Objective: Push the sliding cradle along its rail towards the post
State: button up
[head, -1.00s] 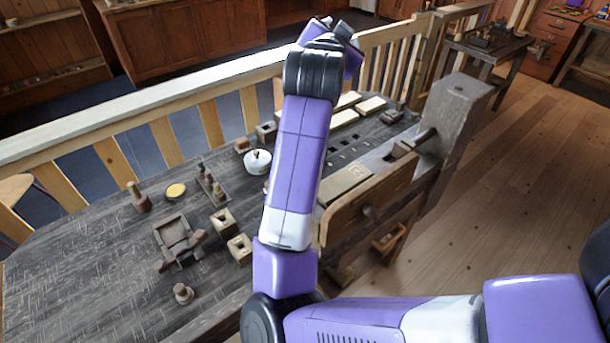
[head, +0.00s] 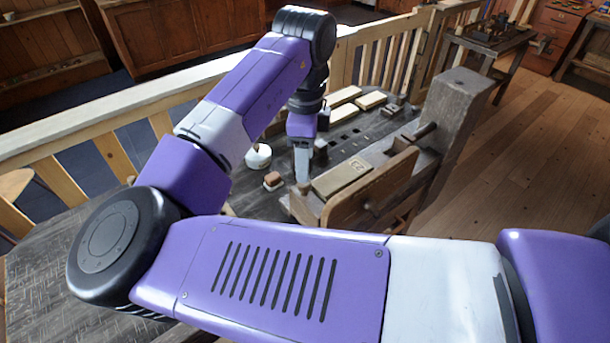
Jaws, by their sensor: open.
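My gripper (head: 302,170) points down at the middle of the dark workbench (head: 250,200), left of a pale wooden block (head: 341,178). Its jaws are open, with nothing visible between them. I cannot make out the sliding cradle, its rail or its post for certain. My own arm crosses the picture and hides much of the left half of the bench, where dark wooden pieces stood in the earlier view. A small brown block with a pale top (head: 273,181) sits just left of my gripper, apart from it.
A white round pot (head: 258,157) stands behind the small block. Pale bars (head: 344,113) lie at the bench's back. A wooden vise jaw (head: 372,190) and a thick upright timber (head: 460,110) rise at the right. A railing (head: 75,133) runs behind; open floor lies right.

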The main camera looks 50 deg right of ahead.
notch_tip(320, 180, down, 6)
jog(key=shift+r+p, duration=0.15)
jog(key=shift+p, duration=0.15)
jog(key=shift+c, duration=0.4)
grip_shut()
jog(key=shift+d, duration=0.1)
dwell(0.9)
